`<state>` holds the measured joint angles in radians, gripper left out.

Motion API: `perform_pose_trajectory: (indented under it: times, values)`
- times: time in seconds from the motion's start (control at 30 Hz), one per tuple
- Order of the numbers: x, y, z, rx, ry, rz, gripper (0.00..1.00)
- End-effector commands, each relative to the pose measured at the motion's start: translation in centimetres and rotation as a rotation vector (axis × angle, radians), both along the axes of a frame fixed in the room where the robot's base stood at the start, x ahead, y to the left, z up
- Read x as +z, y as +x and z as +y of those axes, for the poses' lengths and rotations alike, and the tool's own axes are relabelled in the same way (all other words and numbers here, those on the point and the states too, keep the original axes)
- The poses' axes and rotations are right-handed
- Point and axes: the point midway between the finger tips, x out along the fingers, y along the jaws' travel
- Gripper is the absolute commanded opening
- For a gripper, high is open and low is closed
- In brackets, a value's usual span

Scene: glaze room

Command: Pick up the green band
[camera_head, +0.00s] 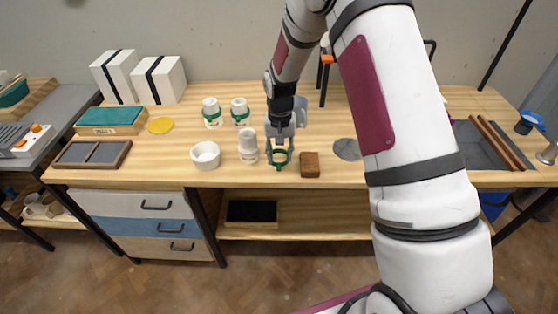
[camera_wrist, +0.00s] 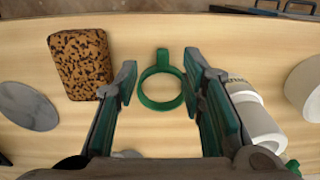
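The green band (camera_head: 279,166) is a ring with a small tab, near the front of the wooden table. In the wrist view the green band (camera_wrist: 144,92) shows whole, its tab toward the top of the picture, and it appears to lie flat on the table. My gripper (camera_head: 280,153) is over it, pointing down. In the wrist view my gripper's (camera_wrist: 162,78) fingers are spread on either side of the ring, with a gap on each side. Nothing is held. The exact height of the fingertips above the table is hard to tell.
A white bowl (camera_head: 205,156) is further left, a grey disc (camera_head: 347,150) to the right. Two white jars with green bands (camera_head: 212,112) (camera_head: 240,111) stand behind.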

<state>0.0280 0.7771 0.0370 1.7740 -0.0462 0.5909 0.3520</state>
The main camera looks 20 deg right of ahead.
Motion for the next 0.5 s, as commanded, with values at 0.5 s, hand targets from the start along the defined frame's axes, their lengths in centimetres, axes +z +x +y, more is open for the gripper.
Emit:
perform_pose_trajectory:
  times: [0.5]
  values:
    - [-5.2, 0.0, 0.4, 0.001, 0.000, 0.001, 0.37]
